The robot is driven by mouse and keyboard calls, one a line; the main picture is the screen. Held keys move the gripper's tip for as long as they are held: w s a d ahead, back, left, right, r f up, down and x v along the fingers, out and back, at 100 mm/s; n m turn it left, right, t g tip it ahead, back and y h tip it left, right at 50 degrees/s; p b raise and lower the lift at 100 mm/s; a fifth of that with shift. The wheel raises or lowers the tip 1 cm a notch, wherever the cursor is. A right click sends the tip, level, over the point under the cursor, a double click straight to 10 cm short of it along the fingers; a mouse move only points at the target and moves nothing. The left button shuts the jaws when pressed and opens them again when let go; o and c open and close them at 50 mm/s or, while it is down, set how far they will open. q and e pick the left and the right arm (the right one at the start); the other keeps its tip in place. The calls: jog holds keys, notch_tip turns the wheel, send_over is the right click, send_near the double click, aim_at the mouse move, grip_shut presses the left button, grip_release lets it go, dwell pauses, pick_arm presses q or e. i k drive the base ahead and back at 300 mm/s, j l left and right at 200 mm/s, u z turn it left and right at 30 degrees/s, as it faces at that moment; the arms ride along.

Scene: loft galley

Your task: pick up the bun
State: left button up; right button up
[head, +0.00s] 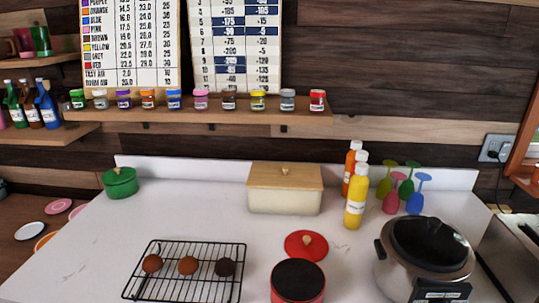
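Three round bun-like items sit in a row on a black wire rack (200,242) at the front left of the white counter. The left one (152,263) is reddish brown, the middle one (188,265) is a lighter orange-brown, and the right one (225,267) is very dark. All three are uncovered and apart from each other. Neither of my grippers is in the head view.
Right of the rack stand a red pot (298,284) and a red lid (306,245). A large cooker (423,255) is at the right. A cream bread box (285,190), green pot (120,183) and yellow bottle (355,203) stand further back. Counter left of the rack is clear.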

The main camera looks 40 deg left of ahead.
aim_at(153, 263)
jog(key=u, duration=2.05)
jog(key=l+u, duration=0.25)
jog(key=u, duration=0.15)
jog(key=k+l+u, duration=0.15)
jog(key=u, duration=0.3)
jog(key=k+l+u, duration=0.15)
jog(key=u, duration=0.25)
jog(key=l, duration=0.1)
